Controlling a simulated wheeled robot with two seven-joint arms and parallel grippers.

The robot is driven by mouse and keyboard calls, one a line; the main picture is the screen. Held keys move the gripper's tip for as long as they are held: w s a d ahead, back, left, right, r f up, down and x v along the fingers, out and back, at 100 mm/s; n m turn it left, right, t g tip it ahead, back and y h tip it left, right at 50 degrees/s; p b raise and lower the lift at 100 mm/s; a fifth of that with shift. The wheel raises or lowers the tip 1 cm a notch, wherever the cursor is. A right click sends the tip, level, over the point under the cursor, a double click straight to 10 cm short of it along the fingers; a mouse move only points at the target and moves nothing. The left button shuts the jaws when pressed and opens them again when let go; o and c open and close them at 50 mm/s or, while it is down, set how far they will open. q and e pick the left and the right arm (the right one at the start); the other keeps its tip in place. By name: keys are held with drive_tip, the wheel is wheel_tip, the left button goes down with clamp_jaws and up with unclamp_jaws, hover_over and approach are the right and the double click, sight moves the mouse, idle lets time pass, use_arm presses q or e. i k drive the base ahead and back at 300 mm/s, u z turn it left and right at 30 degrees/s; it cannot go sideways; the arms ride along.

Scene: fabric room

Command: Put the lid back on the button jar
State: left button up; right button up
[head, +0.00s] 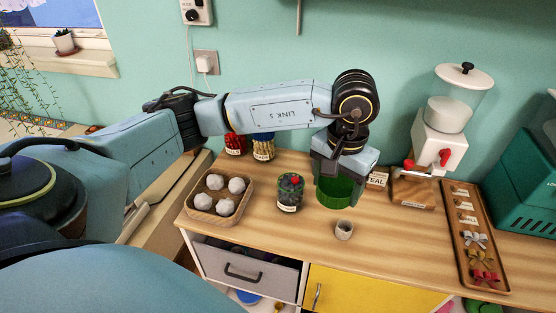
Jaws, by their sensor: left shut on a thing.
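The button jar (290,192) stands on the wooden counter, a clear jar with a pale label and dark contents, with a bit of red at the top. No lid shows on it. My left gripper (339,194) points down just right of the jar, shut on a green round thing (335,188) that looks like the lid. The gripper partly hides it, and I cannot tell whether it touches the counter. My right gripper is not in view.
A basket of pale round balls (219,196) stands left of the jar. A small grey cup (344,230) sits in front of my gripper. Jars with red (235,144) and yellow (263,149) contents stand behind. A dispenser (440,120) and bow tray (474,236) are right.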

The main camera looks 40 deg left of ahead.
sight(290, 197)
drive_tip(key=z, duration=0.5)
drive_tip(key=k, duration=0.6)
drive_tip(key=u, duration=1.35)
drive_tip(key=i, duration=0.5)
